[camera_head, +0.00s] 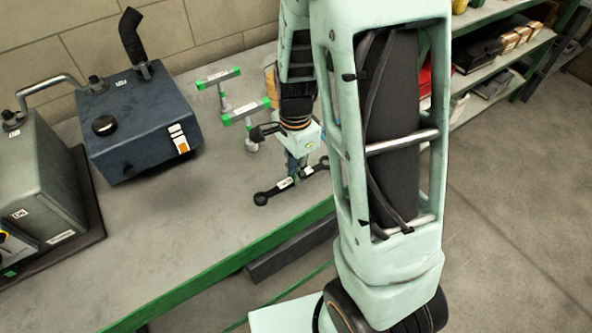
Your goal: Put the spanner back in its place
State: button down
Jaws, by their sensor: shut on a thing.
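The spanner (283,186) is a dark double-ended tool with a white label, lying across my gripper over the bench near its front edge. My gripper (296,178) points down and is shut on the middle of the spanner. I cannot tell whether the spanner touches the bench top. Two upright stands with green and white crossbars, a rear one (218,79) and a nearer one (246,113), stand behind and to the left of my gripper. Their crossbars hold nothing that I can see.
A blue tank (145,125) with a black pipe and a grey box (40,180) on a dark tray occupy the bench's left. The grey bench top (190,215) is clear in front of the tank. A shelf unit (500,68) with boxes stands at upper right.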

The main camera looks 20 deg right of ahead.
jog(key=shift+f+b, duration=0.6)
jog(key=shift+f, duration=0.3)
jog(key=c, duration=1.8)
grip_release()
jog(key=shift+r, duration=0.1)
